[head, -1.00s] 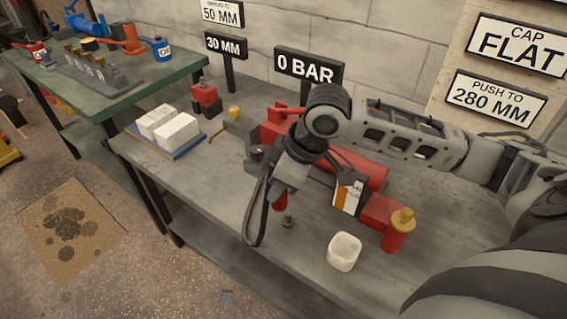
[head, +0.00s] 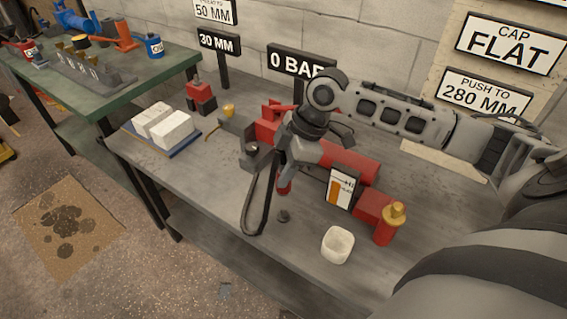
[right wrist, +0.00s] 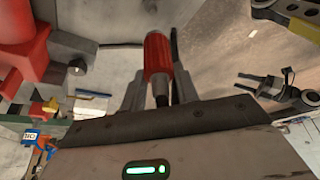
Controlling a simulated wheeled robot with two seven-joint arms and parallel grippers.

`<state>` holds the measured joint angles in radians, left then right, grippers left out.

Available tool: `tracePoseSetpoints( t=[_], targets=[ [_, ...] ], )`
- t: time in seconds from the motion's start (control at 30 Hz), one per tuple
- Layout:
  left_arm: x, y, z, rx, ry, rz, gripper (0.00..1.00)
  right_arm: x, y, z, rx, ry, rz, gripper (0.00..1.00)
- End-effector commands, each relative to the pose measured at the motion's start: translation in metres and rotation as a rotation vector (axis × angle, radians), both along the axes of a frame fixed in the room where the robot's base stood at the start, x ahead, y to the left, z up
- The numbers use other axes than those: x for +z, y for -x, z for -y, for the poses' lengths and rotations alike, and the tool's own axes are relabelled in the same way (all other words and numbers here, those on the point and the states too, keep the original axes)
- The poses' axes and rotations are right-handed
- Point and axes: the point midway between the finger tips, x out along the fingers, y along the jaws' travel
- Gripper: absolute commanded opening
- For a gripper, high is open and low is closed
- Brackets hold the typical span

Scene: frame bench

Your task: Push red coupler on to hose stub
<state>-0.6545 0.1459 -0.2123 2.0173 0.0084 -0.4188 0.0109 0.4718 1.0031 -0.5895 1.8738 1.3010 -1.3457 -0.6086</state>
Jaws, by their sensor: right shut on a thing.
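My right gripper (head: 285,180) is above the grey bench (head: 215,180), in front of the red pump body (head: 348,162). It is shut on the red coupler (right wrist: 157,55), which stands between the two grey fingers in the right wrist view, with a dark end towards the palm. In the head view only a small red part of the coupler (head: 284,188) shows below the gripper. A black hose (head: 247,205) hangs in a loop beside the gripper. I cannot make out the hose stub's end or whether the coupler touches it.
White blocks (head: 165,125) lie on a blue tray at left. A label card (head: 340,188) leans against the pump.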

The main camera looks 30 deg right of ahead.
Motion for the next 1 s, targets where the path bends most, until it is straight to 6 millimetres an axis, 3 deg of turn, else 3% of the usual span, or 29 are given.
tracePoseSetpoints(
  t=[0.23,0.6,1.0],
  targets=[
    [-0.013,0.002,-0.001,0.002,-0.001,-0.009,0.66,-0.022,0.0,0.0,-0.001,-0.001,-0.002,0.03],
    [-0.015,0.002,0.003,-0.001,0.01,-0.004,0.66,-0.054,0.0,0.0,-0.001,0.001,-0.001,0.03],
    [-0.014,0.002,0.004,-0.004,0.011,-0.004,0.66,-0.058,0.0,0.0,-0.001,0.0,0.0,0.03]
  ],
)
